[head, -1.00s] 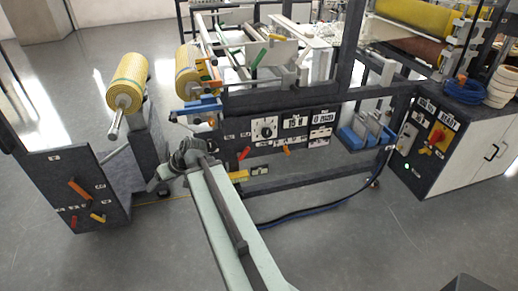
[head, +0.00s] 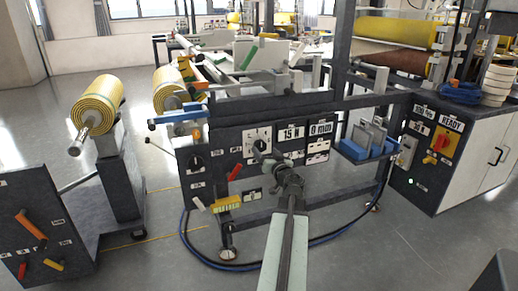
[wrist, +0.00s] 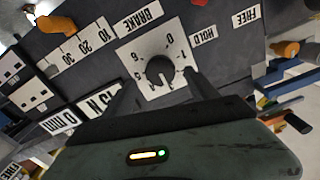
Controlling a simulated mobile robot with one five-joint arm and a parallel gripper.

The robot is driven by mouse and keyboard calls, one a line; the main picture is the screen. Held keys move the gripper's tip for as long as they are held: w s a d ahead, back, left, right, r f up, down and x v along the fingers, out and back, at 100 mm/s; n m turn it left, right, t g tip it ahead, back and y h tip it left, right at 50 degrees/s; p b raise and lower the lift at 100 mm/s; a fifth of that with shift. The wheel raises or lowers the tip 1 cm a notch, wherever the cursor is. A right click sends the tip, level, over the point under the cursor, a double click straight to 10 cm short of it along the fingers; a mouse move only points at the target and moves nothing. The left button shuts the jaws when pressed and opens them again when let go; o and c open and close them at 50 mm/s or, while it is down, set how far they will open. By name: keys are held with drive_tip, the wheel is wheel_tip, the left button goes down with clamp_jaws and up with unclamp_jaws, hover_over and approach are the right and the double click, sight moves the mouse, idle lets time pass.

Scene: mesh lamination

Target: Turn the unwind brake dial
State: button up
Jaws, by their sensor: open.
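The brake dial, a round black knob (wrist: 161,71), sits on a white numbered plate (wrist: 150,45) below a BRAKE label (wrist: 139,23) in the wrist view, where the panel appears rotated. In the head view the white plate (head: 256,134) is on the dark panel front, left of the 15 N display. My gripper (wrist: 156,82) is open, its fingers on either side of the knob in the wrist view. In the head view my gripper (head: 268,157) is right at the dial and partly covers it. I cannot tell whether the fingers touch the knob.
A red lever (head: 234,172) and a yellow block (head: 227,204) are close by at lower left. The 15 N display (head: 291,132) and 0 mm display (head: 319,129) are to the right.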

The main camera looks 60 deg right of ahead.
sight(262, 147)
drive_tip(key=x, duration=0.5)
drive_tip(key=shift+w+d, duration=0.2)
drive_tip(key=shift+w, duration=0.1)
drive_tip(key=c, duration=1.4)
drive_tip(key=shift+o, duration=0.2)
drive_tip(key=shift+m, duration=2.8)
drive_tip(key=o, duration=1.4)
drive_tip(key=shift+c, duration=0.2)
